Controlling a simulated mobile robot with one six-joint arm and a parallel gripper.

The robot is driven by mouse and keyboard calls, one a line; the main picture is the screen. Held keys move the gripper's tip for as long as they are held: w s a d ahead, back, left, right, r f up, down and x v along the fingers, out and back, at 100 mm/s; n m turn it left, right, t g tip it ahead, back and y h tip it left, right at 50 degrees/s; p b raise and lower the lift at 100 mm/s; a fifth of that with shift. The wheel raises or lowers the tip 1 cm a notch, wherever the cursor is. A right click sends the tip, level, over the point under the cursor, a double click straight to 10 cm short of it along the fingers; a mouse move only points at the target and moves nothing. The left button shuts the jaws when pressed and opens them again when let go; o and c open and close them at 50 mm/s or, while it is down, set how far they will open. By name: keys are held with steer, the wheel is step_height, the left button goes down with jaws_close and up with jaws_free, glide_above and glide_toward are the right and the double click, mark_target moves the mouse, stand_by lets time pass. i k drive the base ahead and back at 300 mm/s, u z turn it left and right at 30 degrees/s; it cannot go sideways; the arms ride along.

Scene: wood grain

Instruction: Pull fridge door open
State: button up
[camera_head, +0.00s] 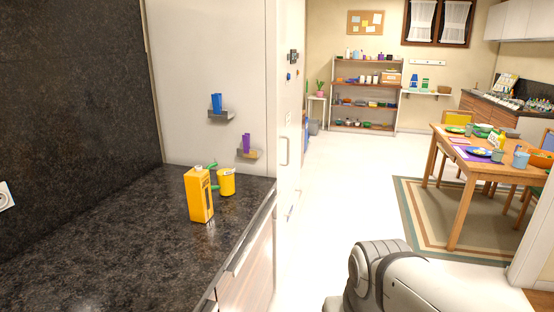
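A tall white cabinet-like unit, which looks like the fridge, stands past the end of the dark counter. Its front door (293,112) is seen at a steep angle and looks flush, though I cannot tell for sure that it is shut. A vertical handle (287,150) is on the door, with small magnets or items above it. Part of my arm, a pale grey link, shows at the bottom right, well apart from the door. My gripper is outside the view.
The dark counter (110,235) fills the left, with a yellow carton (199,196) and a yellow mug (227,182). A drawer handle (252,236) juts from its front. Pale floor (345,190) is clear before the door. A rug (415,215) and laid table (455,152) stand right.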

mark_target(285, 19)
steer(key=z, duration=0.6)
steer(key=i, duration=1.85)
steer(key=u, duration=0.8)
steer(key=i, duration=0.4)
steer(key=u, duration=0.35)
